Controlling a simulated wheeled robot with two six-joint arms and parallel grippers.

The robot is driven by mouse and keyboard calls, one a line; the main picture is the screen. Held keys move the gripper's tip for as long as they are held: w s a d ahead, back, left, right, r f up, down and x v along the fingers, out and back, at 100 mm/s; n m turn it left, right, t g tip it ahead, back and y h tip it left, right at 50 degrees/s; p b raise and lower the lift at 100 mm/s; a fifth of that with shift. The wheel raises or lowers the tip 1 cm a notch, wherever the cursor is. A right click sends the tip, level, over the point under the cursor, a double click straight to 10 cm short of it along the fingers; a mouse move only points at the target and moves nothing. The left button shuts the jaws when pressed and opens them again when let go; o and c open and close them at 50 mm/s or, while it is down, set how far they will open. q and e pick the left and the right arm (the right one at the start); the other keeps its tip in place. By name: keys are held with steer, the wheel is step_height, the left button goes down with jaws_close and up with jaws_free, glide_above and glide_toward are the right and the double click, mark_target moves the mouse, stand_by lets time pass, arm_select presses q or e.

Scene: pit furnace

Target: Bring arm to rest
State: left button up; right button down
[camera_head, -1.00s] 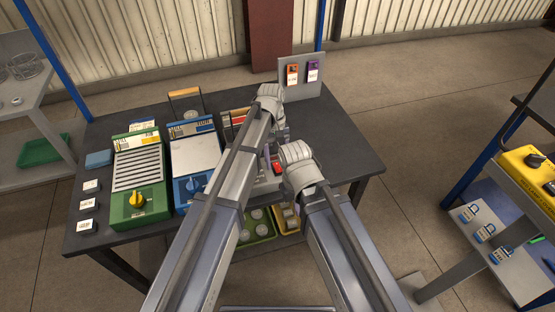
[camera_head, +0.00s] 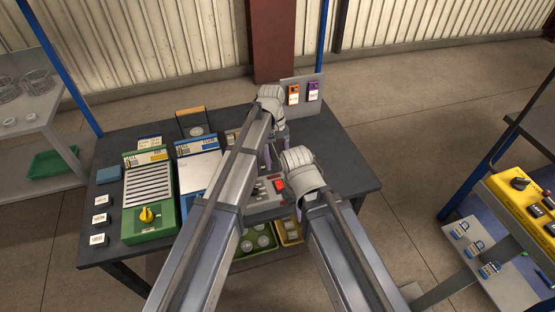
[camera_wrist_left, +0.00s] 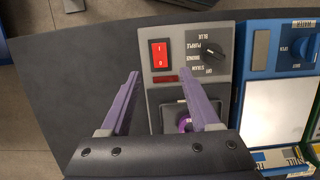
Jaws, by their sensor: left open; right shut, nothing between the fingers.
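My left gripper (camera_head: 273,148) is above the grey control box on the worktable, with its purple fingers spread apart. In the left wrist view the gripper (camera_wrist_left: 163,108) is open, with nothing held between the fingers. Below it are the box's red rocker switch (camera_wrist_left: 160,54) and black dial (camera_wrist_left: 203,45). A purple ring-like part (camera_wrist_left: 184,122) shows beside one finger. My right gripper (camera_head: 296,172) is lower and to the right, over the same side of the table; it is shut and empty, its fingers mostly hidden by its wrist.
Green and yellow trays sit below. A yellow unit (camera_head: 515,205) stands at right. Open floor lies between.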

arm_select(q)
steer(key=s+a+r+m+t+y+p, duration=0.1)
steer(key=s+a+m, duration=0.1)
steer(key=s, duration=0.7)
steer(key=s+a+r+m+t+y+p, duration=0.1)
steer(key=s+a+m, duration=0.2)
steer(key=s, duration=0.7)
steer(key=shift+s+m+t+p, duration=0.2)
steer(key=shift+m+t+p, duration=0.15)
steer(key=shift+m, duration=0.85)
arm_select(e)
step_height(320, 180, up, 3)
steer(key=shift+f, duration=0.15)
arm_select(q)
steer(key=shift+a, duration=0.1)
